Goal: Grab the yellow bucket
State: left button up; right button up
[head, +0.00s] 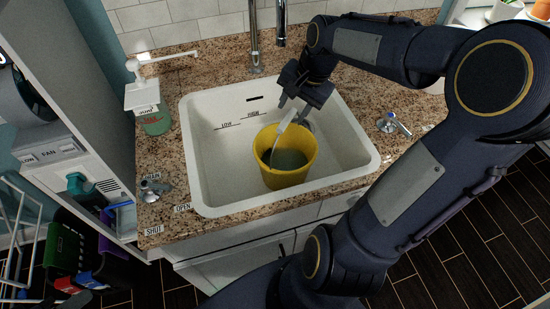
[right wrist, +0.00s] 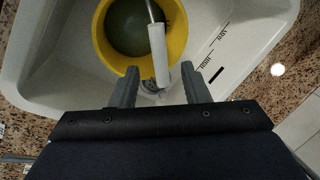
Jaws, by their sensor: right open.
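The yellow bucket (head: 296,178) stands upright in the white sink, with murky greenish liquid inside. Its wire handle is raised and has a white grip (head: 284,120). My right gripper (head: 295,104) is over the back of the bucket, close to the white grip. In the right wrist view the bucket (right wrist: 100,42) is at the top. The white grip (right wrist: 158,55) lies in line with the gap between the open fingers of my right gripper (right wrist: 159,74). I cannot tell whether they touch it. My left gripper is not in view.
The sink (head: 205,150) has walls around the bucket, and a tall faucet (head: 255,40) rises behind it. Small taps sit on the granite counter at left (head: 154,189) and right (head: 392,124). A green soap bottle (head: 156,122) stands at the back left.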

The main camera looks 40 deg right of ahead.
aim_at(287, 118)
jog(key=x, duration=0.6)
jog(key=shift+w+f+p, duration=0.1)
jog(key=shift+p, duration=0.2)
jog(key=shift+c, duration=0.4)
grip_shut()
dwell(0.4)
